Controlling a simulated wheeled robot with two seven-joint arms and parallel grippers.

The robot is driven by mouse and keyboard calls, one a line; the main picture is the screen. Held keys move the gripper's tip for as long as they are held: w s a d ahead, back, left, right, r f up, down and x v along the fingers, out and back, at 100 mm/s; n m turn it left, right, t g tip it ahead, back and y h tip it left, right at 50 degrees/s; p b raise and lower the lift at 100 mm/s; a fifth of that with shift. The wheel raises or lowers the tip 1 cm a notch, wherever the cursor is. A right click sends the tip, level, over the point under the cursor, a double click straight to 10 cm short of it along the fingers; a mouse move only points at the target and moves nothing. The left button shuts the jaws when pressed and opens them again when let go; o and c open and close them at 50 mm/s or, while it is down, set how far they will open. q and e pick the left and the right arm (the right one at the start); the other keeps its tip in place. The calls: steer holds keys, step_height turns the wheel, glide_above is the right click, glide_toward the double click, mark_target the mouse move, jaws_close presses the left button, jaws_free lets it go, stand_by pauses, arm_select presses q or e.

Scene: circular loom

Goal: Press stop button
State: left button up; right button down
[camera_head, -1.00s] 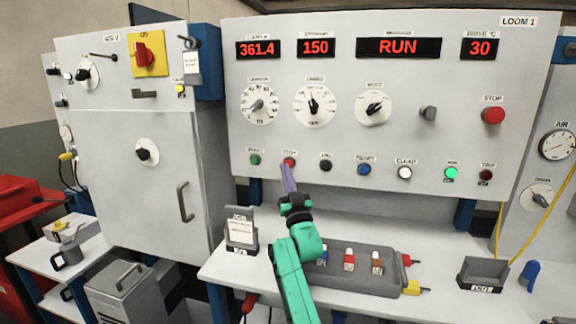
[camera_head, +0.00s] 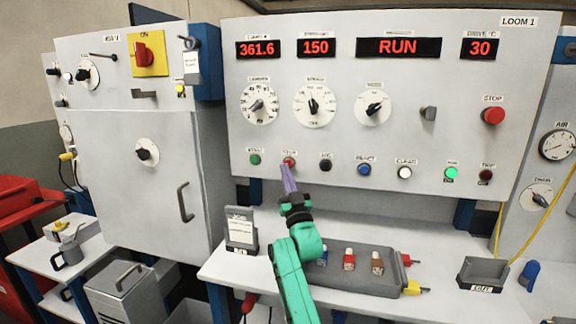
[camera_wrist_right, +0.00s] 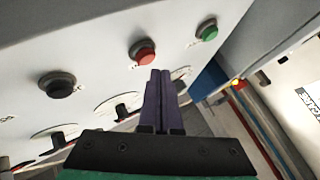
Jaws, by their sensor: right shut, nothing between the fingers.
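The small red stop button (camera_head: 289,162) is in the lower button row of the Loom 1 panel, right of a green button (camera_head: 254,160). My right gripper (camera_head: 287,170) is shut and empty, its purple fingertips just below and in front of the red button. In the right wrist view the fingertips (camera_wrist_right: 160,74) point at the red button (camera_wrist_right: 144,54) and lie very close to it; I cannot tell whether they touch. A larger red button (camera_head: 493,116), labelled STOP, sits at the panel's right. The display (camera_head: 398,47) reads RUN. My left gripper is not in view.
Several other buttons and dials share the panel (camera_head: 450,70), including a black button (camera_head: 326,166) to the right. Below stands a bench with a grey tray (camera_head: 375,280) of coloured blocks, a card holder (camera_head: 241,232) and a grey bin (camera_head: 484,272).

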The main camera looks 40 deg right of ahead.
steer(key=shift+w+d, duration=0.25)
steer(key=shift+d, duration=0.1)
steer(key=shift+w+d+b, duration=0.25)
steer(key=shift+d+b, duration=0.1)
steer(key=shift+b, duration=0.15)
stand_by(0.6)
steer(key=shift+r, duration=0.1)
steer(key=shift+s+a+p, duration=0.5)
steer(key=shift+a+p, duration=0.05)
steer(key=shift+a, duration=0.15)
